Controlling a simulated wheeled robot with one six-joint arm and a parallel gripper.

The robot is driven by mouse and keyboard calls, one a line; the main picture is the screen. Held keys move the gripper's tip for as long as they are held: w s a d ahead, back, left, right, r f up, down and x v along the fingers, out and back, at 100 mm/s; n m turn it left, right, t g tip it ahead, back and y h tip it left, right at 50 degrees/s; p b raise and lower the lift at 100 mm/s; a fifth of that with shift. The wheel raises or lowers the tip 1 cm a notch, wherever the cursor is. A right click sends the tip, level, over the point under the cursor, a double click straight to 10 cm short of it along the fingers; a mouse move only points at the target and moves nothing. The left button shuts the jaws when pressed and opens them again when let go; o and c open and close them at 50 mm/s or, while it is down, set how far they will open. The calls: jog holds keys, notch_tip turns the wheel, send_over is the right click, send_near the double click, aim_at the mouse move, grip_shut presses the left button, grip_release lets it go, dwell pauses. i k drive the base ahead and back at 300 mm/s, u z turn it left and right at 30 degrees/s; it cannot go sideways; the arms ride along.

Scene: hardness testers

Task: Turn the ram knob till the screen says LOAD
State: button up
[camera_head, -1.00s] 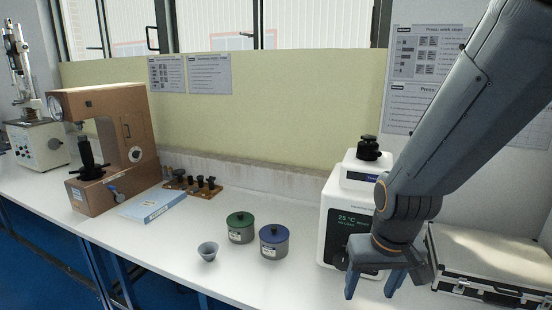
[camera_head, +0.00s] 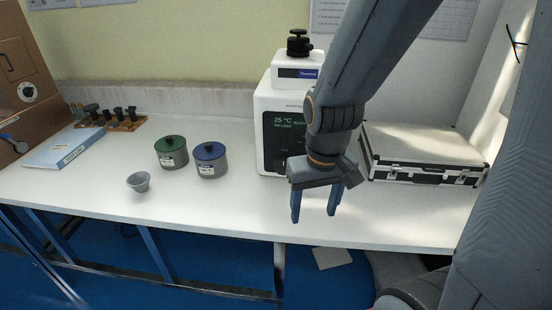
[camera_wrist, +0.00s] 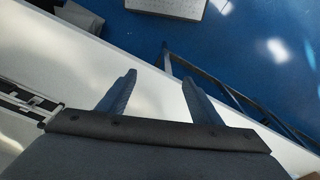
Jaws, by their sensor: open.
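The white press (camera_head: 263,107) stands on the bench, partly behind my arm. Its dark screen (camera_head: 284,133) reads 25 °C in green; the smaller line below seems to say NO LOAD. A black knob (camera_head: 299,43) sits on its top. A dark round knob (camera_head: 279,165) shows on its front under the screen, partly hidden by my gripper. I cannot tell from labels which is the ram knob. My gripper (camera_head: 314,214) is open and empty, pointing down in front of the press, apart from both knobs. Its two fingers (camera_wrist: 158,80) also show in the wrist view, with nothing between them.
A silver case (camera_head: 425,150) lies right of the press. A blue-lidded pot (camera_head: 210,163), a green-lidded pot (camera_head: 171,153) and a small grey cup (camera_head: 138,182) stand left of it. The bench front (camera_head: 225,215) is clear. Blue floor lies beyond its edge.

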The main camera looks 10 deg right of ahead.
aim_at(279, 167)
jog(key=u, duration=2.45)
jog(key=k, duration=0.7)
jog(key=z, duration=1.4)
